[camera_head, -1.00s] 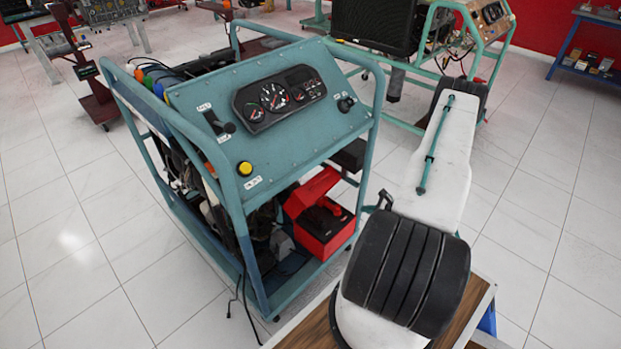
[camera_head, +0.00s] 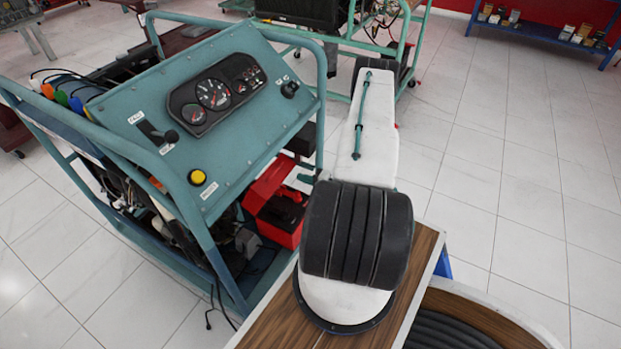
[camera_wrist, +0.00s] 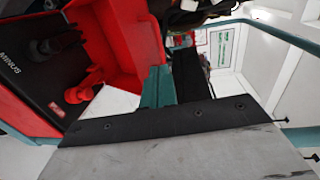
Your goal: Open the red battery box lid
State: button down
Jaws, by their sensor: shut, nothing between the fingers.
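The red battery box (camera_head: 279,236) sits low inside the teal engine trainer frame, left of my arm in the head view. Its red lid (camera_head: 268,178) stands raised and tilted at the far side, exposing the black battery top with its terminals. In the wrist view the red lid (camera_wrist: 112,40) stands beside the black battery top (camera_wrist: 40,85), which has a red terminal cap. My gripper (camera_wrist: 172,78) reaches up from the lower part of the wrist view, shut and empty, right of the box and close to the lid. Whether it touches the lid I cannot tell.
The teal trainer frame (camera_head: 188,210) with its sloping gauge panel (camera_head: 235,120) stands over the box. A wood-topped surface (camera_head: 415,280) lies under my arm. Another teal stand (camera_head: 418,45) is behind. Open tiled floor lies to the right.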

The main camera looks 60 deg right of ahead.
aim_at(269, 183)
jog(key=w+f, duration=0.1)
jog(key=w, duration=0.8)
jog(key=shift+a, duration=0.35)
jog(key=shift+g, duration=0.7)
jog(key=shift+w+a+r, duration=0.1)
jog(key=shift+w+r, duration=0.15)
jog(key=shift+w, duration=0.7)
jog(key=shift+w+a+r, duration=0.1)
jog(key=shift+w+r, duration=0.2)
jog(key=shift+w, duration=0.6)
jog(key=shift+w+a+r, duration=0.1)
jog(key=shift+w+r, duration=0.15)
jog(key=shift+w, duration=0.7)
